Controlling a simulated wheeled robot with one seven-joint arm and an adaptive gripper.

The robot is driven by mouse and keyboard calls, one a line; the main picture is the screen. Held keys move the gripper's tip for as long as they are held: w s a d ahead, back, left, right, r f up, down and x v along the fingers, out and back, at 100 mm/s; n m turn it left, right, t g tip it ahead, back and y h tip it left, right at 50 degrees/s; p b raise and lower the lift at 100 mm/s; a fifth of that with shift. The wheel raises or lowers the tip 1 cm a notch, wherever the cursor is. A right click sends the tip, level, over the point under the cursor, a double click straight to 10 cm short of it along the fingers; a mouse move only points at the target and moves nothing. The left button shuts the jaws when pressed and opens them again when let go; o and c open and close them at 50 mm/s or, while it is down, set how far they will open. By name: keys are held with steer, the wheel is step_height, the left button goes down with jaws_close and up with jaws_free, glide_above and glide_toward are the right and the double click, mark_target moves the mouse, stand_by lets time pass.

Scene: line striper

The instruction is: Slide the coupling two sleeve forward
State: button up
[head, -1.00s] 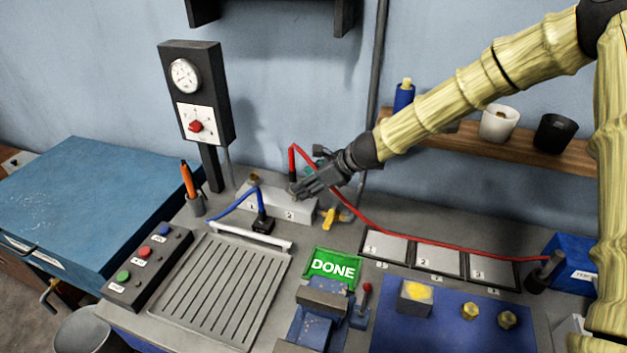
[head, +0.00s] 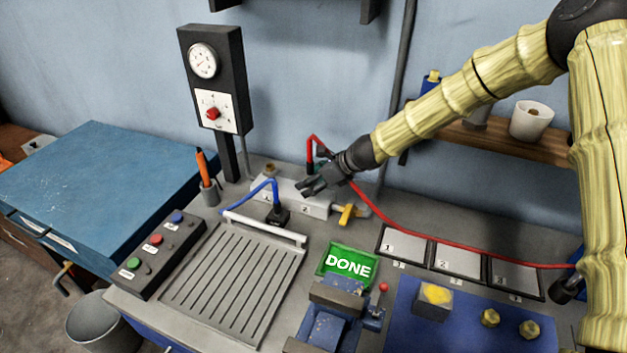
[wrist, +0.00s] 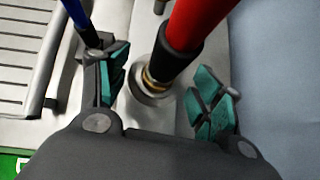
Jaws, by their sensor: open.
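The light grey coupling block (head: 316,208) carries labels 1 and 2 and stands at the back of the bench. The red hose (wrist: 198,22) comes down to it at position 2 and ends in a black collar (wrist: 177,52). A brass ring (wrist: 152,80) shows below the collar, at the round seat on the block. My gripper (wrist: 163,83) is open, with its teal pads on either side of the coupling and gaps on both sides. In the head view my gripper (head: 307,188) hides most of this coupling.
The blue hose (head: 262,184) plugs in at left, close to my left finger in the wrist view. A yellow lever (head: 350,213) sits right of the block. The red hose runs right past several numbered plates. A gauge post (head: 215,90) and ribbed tray (head: 235,280) stand left.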

steer(key=shift+s+r, duration=0.4)
steer(key=shift+r, duration=0.05)
steer(key=c, duration=0.8)
steer(key=shift+w+d+f, duration=0.1)
steer(key=shift+c, duration=0.9)
steer(key=shift+r+p, duration=0.45)
steer(key=shift+r, duration=0.05)
steer(key=o, duration=1.1)
steer(key=shift+w+f, duration=0.1)
steer(key=p+v, duration=0.4)
steer(key=v, duration=0.4)
